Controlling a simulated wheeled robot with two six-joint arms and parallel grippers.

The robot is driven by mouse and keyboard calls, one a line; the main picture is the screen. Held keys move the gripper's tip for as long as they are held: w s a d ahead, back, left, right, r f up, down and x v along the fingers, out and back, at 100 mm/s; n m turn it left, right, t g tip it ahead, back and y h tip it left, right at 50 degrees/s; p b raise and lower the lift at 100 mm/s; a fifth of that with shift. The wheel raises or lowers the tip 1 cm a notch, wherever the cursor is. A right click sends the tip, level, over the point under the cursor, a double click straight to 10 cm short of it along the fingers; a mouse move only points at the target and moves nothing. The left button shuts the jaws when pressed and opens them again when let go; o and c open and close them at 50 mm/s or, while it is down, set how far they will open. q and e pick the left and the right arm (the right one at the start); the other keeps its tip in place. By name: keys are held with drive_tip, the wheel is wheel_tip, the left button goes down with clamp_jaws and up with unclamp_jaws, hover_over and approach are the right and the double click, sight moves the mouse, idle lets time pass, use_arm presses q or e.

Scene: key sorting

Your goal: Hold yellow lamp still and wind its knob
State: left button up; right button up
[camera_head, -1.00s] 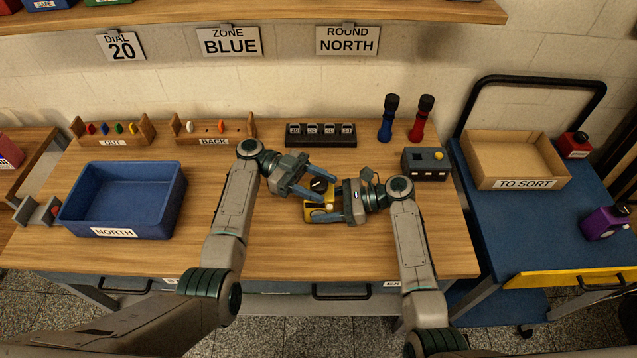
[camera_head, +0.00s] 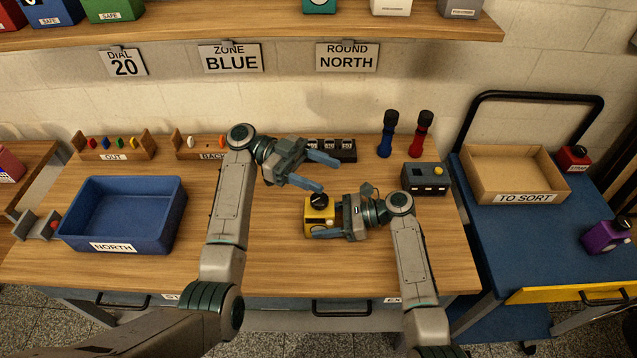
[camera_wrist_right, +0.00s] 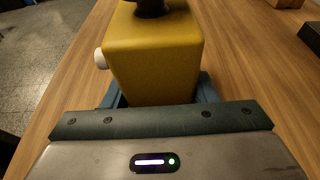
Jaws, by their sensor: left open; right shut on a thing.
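The yellow lamp (camera_head: 317,222) stands upright on the wooden table, with a black knob (camera_head: 319,200) on its top. My right gripper (camera_head: 322,233) is shut on the lamp from the right. In the right wrist view the yellow lamp (camera_wrist_right: 155,55) fills the space between my fingers, with a white round part on its left side and the base of the black knob (camera_wrist_right: 150,8) above. The far finger is mostly hidden by the lamp. My left gripper (camera_head: 322,172) is open and empty, above and behind the lamp, apart from the knob.
A blue NORTH bin (camera_head: 180,215) stands at the left. Blue (camera_head: 387,135) and red (camera_head: 421,135) torches stand at the back. A TO SORT tray (camera_head: 568,186) sits on the blue cart.

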sight(319, 201)
use_arm(q)
drive_tip(key=shift+r, duration=0.25)
drive_tip(key=s+a+f+n+t+h, duration=0.2)
drive_tip(key=a+f+n+t, duration=0.5)
drive_tip(key=a+f+t, duration=0.4)
drive_tip(key=d, duration=0.3)
drive_tip(key=w+d, duration=0.1)
drive_tip(key=d, duration=0.3)
drive_tip(key=w+d, duration=0.1)
drive_tip(key=d, duration=0.3)
drive_tip(key=shift+r, duration=0.4)
drive_tip(key=shift+c, duration=0.6)
drive_tip(key=c, duration=0.9)
drive_tip(key=shift+m+g, duration=0.4)
drive_tip(key=shift+g, duration=0.4)
